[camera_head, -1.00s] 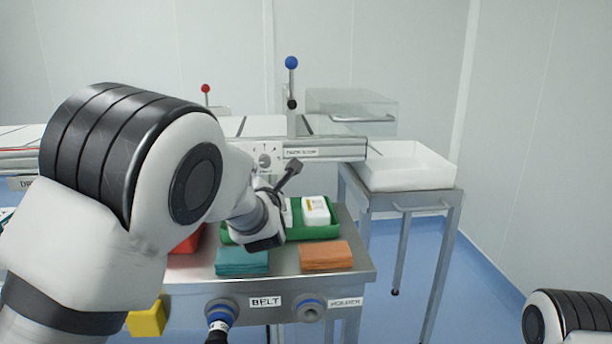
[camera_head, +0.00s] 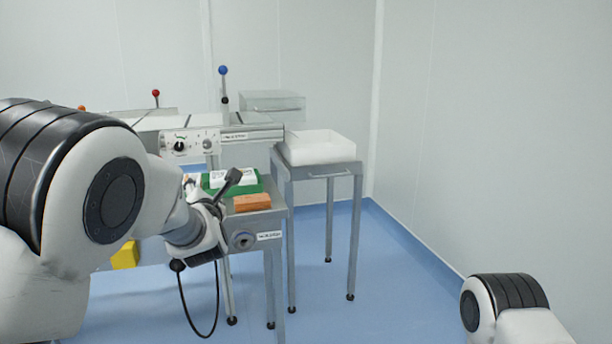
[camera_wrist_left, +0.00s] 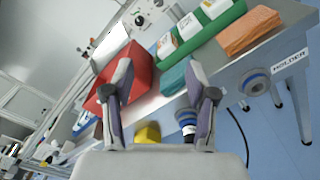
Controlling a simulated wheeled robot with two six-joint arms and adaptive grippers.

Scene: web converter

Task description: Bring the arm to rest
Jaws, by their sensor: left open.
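My left arm (camera_head: 110,195) comes in from the left in the head view. My left gripper (camera_head: 231,184) is at its end, in front of the metal table's edge, partly hidden by the wrist. In the left wrist view the left gripper (camera_wrist_left: 162,98) has its two fingers spread apart with nothing between them. Part of my right arm (camera_head: 505,305) shows at the lower right of the head view; its gripper is out of frame.
A metal table carries a green tray (camera_wrist_left: 214,29), orange cloths (camera_head: 252,202), teal cloths (camera_wrist_left: 174,78) and a red bin (camera_wrist_left: 137,68). A white tray (camera_head: 320,158) stands on a stand to the right. A black cable (camera_head: 187,310) hangs down. Blue floor is clear at right.

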